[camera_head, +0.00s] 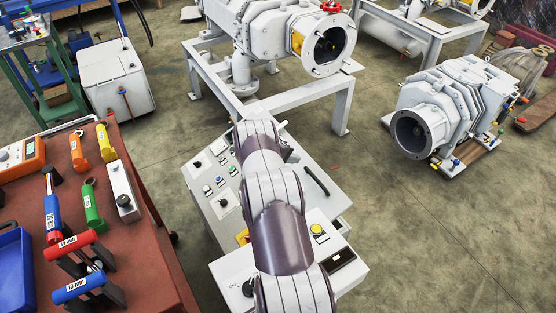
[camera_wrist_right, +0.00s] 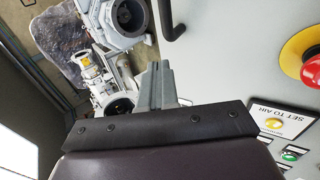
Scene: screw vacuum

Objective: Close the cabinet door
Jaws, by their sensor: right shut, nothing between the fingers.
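The light grey control cabinet (camera_head: 215,200) stands in the middle of the head view, with buttons and lamps on its sloping top. A black handle (camera_head: 316,181) sits on its right part; a black handle also shows at the top of the right wrist view (camera_wrist_right: 172,20). My right arm reaches across the cabinet and hides much of it. My right gripper's grey fingers (camera_wrist_right: 157,85) are together and empty, beside the pale cabinet surface (camera_wrist_right: 215,65). In the head view the fingertips are hidden behind the wrist. How far the door stands open cannot be told.
A red-brown table (camera_head: 140,230) with coloured tools stands at the left. A vacuum pump on a frame (camera_head: 270,30) is behind the cabinet, and another pump (camera_head: 440,115) is at the right. A red stop button (camera_wrist_right: 312,72) is near the gripper. Floor at lower right is clear.

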